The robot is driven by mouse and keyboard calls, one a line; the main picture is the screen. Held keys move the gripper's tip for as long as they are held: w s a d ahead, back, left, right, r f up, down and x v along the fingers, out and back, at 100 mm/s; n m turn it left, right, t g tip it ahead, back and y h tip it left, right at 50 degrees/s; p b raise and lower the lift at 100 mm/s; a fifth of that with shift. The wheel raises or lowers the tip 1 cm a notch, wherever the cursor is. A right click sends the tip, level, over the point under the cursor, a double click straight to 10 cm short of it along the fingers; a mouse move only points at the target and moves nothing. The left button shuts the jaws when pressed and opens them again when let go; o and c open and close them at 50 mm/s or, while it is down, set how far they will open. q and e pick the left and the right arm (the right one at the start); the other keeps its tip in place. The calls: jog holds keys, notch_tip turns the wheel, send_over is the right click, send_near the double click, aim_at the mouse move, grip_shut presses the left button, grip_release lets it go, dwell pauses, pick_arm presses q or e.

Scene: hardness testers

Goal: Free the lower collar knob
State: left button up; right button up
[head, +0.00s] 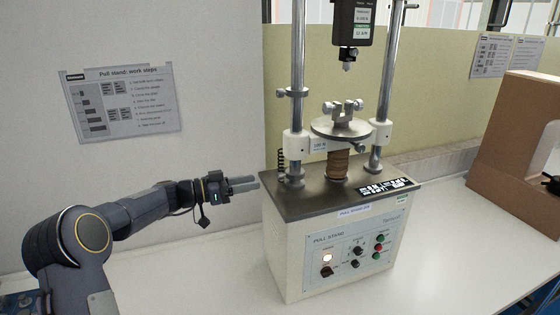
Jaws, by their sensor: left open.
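The pull stand (335,235) stands on the white bench, with two upright steel posts and a dark top plate. A small collar with knobs (282,94) sits on the left post. Lower down, a white crosshead block (297,144) surrounds the same post, with a small light knob (281,148) at its left side. I cannot tell for sure which of these is the lower collar knob. My left gripper (252,184) is open and empty, its fingers pointing right near the top plate's left edge, lower than both knobs. My right gripper is not in view.
A dark coiled spring (282,162) stands beside the left post. A round table with a clamp (341,127) sits between the posts, under the hanging gauge (352,22). A brown box (515,150) is at the right. The bench front left of the stand is clear.

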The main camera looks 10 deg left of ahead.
aim_at(278, 176)
pick_arm(q)
jog(key=p+x, duration=0.1)
jog(key=x, duration=0.1)
jog(key=p+x, duration=0.1)
jog(key=x, duration=0.1)
jog(key=p+x, duration=0.1)
jog(key=x, duration=0.1)
jog(key=shift+w+d+r, duration=0.1)
jog(key=shift+d+r, duration=0.05)
jog(key=shift+r, duration=0.25)
jog(key=shift+w+d+f+p, duration=0.15)
jog(key=shift+w+d+p, duration=0.15)
jog(key=shift+d, duration=0.25)
grip_shut()
